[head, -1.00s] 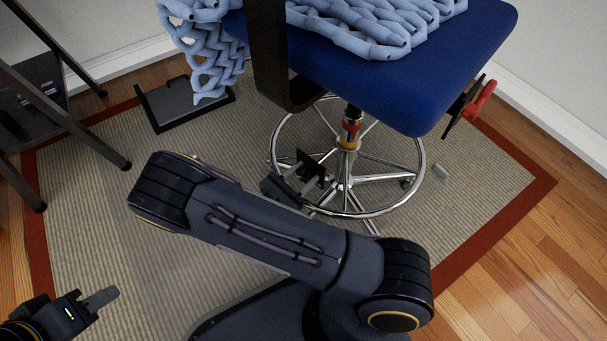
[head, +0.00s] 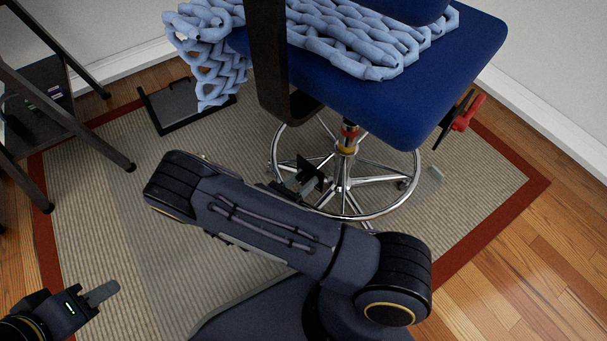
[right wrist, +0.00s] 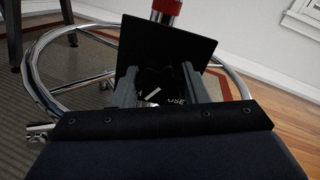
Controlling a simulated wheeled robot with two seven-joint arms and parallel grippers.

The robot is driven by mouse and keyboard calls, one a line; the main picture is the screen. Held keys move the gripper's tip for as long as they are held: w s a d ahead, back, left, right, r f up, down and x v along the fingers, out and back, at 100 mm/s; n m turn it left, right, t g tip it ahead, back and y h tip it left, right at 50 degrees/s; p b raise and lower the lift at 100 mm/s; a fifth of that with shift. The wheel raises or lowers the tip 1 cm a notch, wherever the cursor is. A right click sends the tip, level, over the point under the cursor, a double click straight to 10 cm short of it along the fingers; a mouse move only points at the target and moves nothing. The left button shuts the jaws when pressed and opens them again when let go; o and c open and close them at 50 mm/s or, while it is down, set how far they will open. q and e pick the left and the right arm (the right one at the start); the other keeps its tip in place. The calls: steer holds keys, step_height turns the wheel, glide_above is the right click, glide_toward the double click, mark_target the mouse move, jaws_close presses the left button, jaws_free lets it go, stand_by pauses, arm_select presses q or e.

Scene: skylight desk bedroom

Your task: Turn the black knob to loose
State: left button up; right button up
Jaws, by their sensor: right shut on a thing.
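The black knob (right wrist: 152,86) sits on a square black plate (right wrist: 172,45) in the right wrist view. A white pointer line shows on the knob, slanting up to the right. White letters, partly hidden and ending in "OSE", show to its right. My right gripper (right wrist: 158,84) is shut on the knob, one grey finger on each side. In the head view the plate (head: 310,172) is by the chair's foot ring, and my forearm hides part of that gripper. My left gripper (head: 101,293) is at the lower left, away from the knob; its opening is unclear.
A blue chair (head: 390,110) with a chunky light-blue knit blanket (head: 340,45) stands over the chrome foot ring (head: 416,185). A red handle (head: 468,112) sticks out at its right. A dark shelf stand (head: 60,130) is at left.

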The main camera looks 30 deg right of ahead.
steer(key=n+p, duration=0.1)
steer(key=n, duration=0.2)
steer(key=shift+r+n+p, duration=0.1)
steer(key=shift+n+p, duration=0.25)
steer(key=shift+n, duration=0.05)
steer(key=n+p, duration=0.1)
steer(key=n, duration=0.3)
steer(key=shift+n, duration=0.3)
steer(key=n+p, duration=0.1)
steer(key=n, duration=0.4)
steer(key=shift+n+p, duration=0.4)
steer(key=shift+n, duration=2)
steer(key=o, duration=1)
steer(key=shift+c, duration=0.2)
